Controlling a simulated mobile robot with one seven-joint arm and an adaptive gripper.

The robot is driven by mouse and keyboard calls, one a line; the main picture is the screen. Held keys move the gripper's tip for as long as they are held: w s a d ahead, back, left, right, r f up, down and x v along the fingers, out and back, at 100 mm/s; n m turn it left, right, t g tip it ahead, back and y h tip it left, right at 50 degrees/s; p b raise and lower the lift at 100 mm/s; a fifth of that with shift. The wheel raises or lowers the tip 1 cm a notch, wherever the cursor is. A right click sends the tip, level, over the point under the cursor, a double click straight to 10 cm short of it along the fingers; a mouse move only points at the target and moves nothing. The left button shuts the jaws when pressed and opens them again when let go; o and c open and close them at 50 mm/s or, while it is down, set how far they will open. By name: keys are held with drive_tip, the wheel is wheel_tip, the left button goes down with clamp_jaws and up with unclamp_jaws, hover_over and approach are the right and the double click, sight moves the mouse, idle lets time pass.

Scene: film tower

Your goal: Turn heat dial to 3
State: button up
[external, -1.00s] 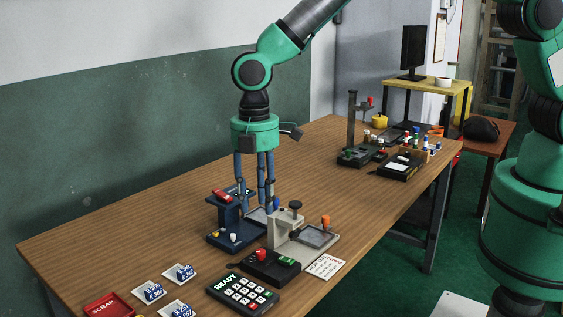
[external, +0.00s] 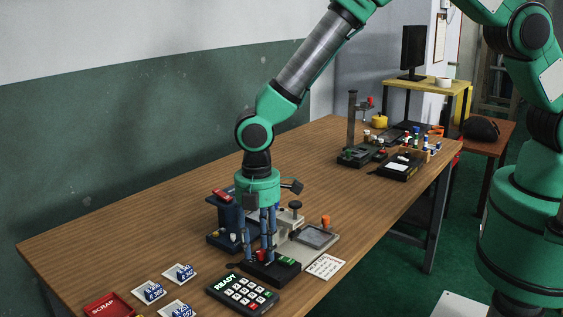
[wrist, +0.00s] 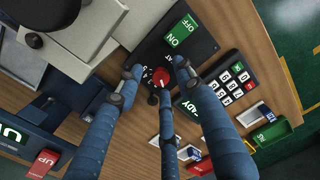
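The red heat dial (wrist: 161,77) sits on a dark control box (wrist: 196,40) in the wrist view. In the external view the dark box (external: 285,273) stands at the front of the grey press, and the dial is mostly hidden by my fingers. My gripper (external: 260,256) points straight down over the box. In the wrist view my gripper (wrist: 158,82) has its three blue fingers spread around the dial, with gaps showing on the left and right. Whether any fingertip touches it, I cannot tell. The numbers around the dial are too small to read.
A green ON/OFF switch (wrist: 181,32) sits beside the dial on the same box. A keypad reading READY (external: 242,292) lies in front. The grey press (external: 327,236) and a blue press (external: 216,241) stand close behind.

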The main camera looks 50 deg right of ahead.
drive_tip(key=shift+c, duration=0.2)
clamp_jaws()
drive_tip(key=shift+m, duration=0.3)
drive_tip(key=m+p, duration=0.2)
drive_tip(key=m, duration=0.3)
drive_tip(key=m+p, duration=0.2)
drive_tip(key=m, duration=0.4)
drive_tip(key=shift+s+f, duration=0.1)
idle(0.3)
idle(0.4)
drive_tip(key=shift+o, duration=0.2)
unclamp_jaws()
